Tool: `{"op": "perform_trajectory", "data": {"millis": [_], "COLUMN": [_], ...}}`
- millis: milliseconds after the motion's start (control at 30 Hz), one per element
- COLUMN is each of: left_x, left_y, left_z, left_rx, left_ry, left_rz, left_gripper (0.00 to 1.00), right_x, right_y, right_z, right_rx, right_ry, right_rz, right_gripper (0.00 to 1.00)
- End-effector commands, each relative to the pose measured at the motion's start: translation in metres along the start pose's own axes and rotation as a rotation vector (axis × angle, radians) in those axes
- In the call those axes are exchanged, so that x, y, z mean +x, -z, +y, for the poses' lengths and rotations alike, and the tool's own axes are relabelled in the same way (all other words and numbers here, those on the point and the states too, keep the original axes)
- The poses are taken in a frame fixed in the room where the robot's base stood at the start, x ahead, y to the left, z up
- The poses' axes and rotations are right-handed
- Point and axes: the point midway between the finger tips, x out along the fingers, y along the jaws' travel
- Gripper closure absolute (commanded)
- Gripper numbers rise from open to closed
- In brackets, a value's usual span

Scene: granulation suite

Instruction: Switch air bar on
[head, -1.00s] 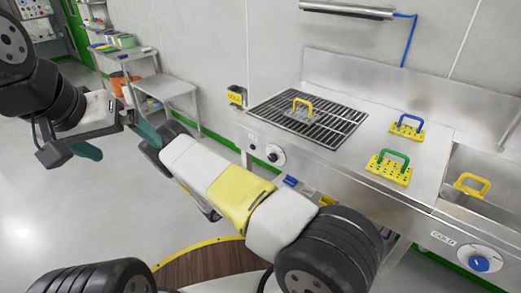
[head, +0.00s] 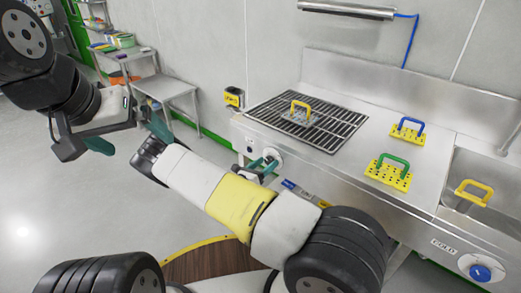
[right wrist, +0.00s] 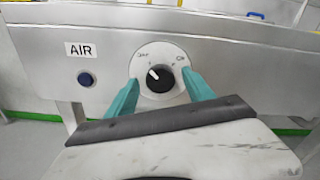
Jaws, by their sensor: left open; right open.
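The air dial shows in the right wrist view as a black knob (right wrist: 159,78) on a round white plate, right of an AIR label (right wrist: 82,48). Its white mark points up and left, toward the left of two small labels that I cannot read surely. My right gripper (right wrist: 160,86) is open, with one teal finger on each side of the knob; contact cannot be told. In the head view my right gripper (head: 260,165) is at the bench front, partly covering the dial plate (head: 272,154). A metal air bar (head: 347,10) hangs on the wall. My left gripper (head: 128,136) is open and empty.
A dark blue button (right wrist: 85,79) sits left of the dial. The bench holds a grate (head: 325,128) and several handled yellow plates. A COLD dial (head: 481,272) is at the right, below a sink. A steel side table (head: 165,85) stands at the back left.

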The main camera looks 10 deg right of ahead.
Motion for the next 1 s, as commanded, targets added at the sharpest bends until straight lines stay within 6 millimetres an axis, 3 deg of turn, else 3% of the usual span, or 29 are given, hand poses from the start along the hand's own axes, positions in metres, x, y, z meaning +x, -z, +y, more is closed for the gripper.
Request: {"op": "perform_trajectory", "data": {"millis": [200,500,1000], "left_x": [-0.0001,-0.0001,-0.0001], "left_y": [0.0000,0.0000,0.0000], "left_z": [-0.0001,0.0000,0.0000], "left_rx": [0.000,0.000,0.000], "left_ry": [0.000,0.000,0.000], "left_rz": [0.000,0.000,0.000], "left_gripper": [0.00,0.00,0.00], "right_x": [0.0002,0.0002,0.0001], "right_y": [0.0001,0.0001,0.0002], "right_z": [0.0001,0.0002,0.0004], "right_rx": [0.000,0.001,0.139], "right_ry": [0.000,-0.001,-0.001], "right_rz": [0.000,0.001,0.001], "right_gripper": [0.41,1.00,1.00]}}
